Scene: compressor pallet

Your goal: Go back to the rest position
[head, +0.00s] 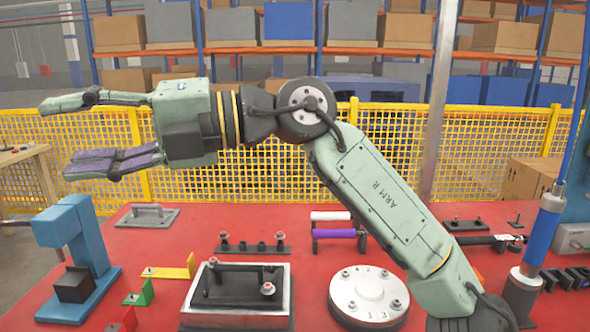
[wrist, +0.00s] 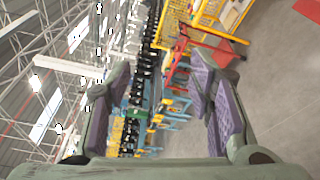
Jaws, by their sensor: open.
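My gripper (head: 100,131) is open and empty in the head view. It points to the left, raised well above the red table (head: 160,245), over the blue press-like stand at the table's left. My arm reaches in from the lower right and bends at an elbow high over the table. In the wrist view, the two purple-padded fingers of my gripper (wrist: 160,110) are wide apart with nothing between them. Beyond them that view shows the hall, turned on its side.
On the table are the blue stand (head: 72,235), a metal tray with a black frame (head: 189,310), a round white plate with bolts (head: 368,297), a yellow bracket (head: 172,271), a white and a purple roller (head: 334,233), and a blue post at right (head: 541,238). A yellow fence (head: 290,190) stands behind.

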